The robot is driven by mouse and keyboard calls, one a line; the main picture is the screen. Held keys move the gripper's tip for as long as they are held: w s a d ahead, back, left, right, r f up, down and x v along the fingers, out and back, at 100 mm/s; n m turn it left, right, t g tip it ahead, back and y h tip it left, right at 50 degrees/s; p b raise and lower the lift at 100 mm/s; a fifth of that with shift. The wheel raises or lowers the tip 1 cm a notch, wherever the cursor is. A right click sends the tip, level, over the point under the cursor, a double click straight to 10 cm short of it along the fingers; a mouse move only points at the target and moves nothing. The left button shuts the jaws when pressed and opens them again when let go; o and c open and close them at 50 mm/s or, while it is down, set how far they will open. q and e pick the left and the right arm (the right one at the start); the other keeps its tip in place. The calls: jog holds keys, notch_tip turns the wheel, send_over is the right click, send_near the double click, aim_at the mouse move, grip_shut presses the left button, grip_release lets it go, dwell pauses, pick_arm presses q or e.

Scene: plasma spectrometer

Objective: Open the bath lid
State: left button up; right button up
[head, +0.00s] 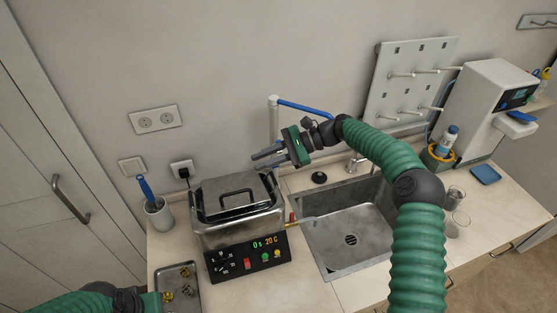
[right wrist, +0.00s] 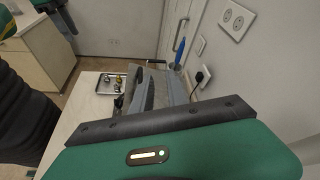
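The bath (head: 238,228) is a steel box with a dark front panel showing lit digits, on the counter left of the sink. Its grey lid (head: 211,204) with a black bar handle (head: 237,192) lies closed on top. My right gripper (head: 262,158) is above and behind the lid's right back corner, apart from the handle, its fingers pointing left. The fingers look parted and empty. In the right wrist view the handle (right wrist: 157,62) shows beyond the fingers. My left gripper (head: 157,302) is at the bottom left by the tray; its fingers are not clear.
A metal tray (head: 189,271) with small yellow parts lies left of the bath. A cup with a blue brush (head: 158,213) stands behind it. A sink (head: 349,240) is to the right, with a pegboard (head: 413,75) and white machine (head: 490,100) beyond. A plug (head: 182,170) sits in the wall.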

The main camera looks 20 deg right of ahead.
jog(key=w+b+v, duration=0.1)
jog(key=v, duration=0.5)
jog(key=shift+s+d, duration=0.35)
jog(key=shift+s, duration=0.1)
jog(key=shift+a, duration=0.15)
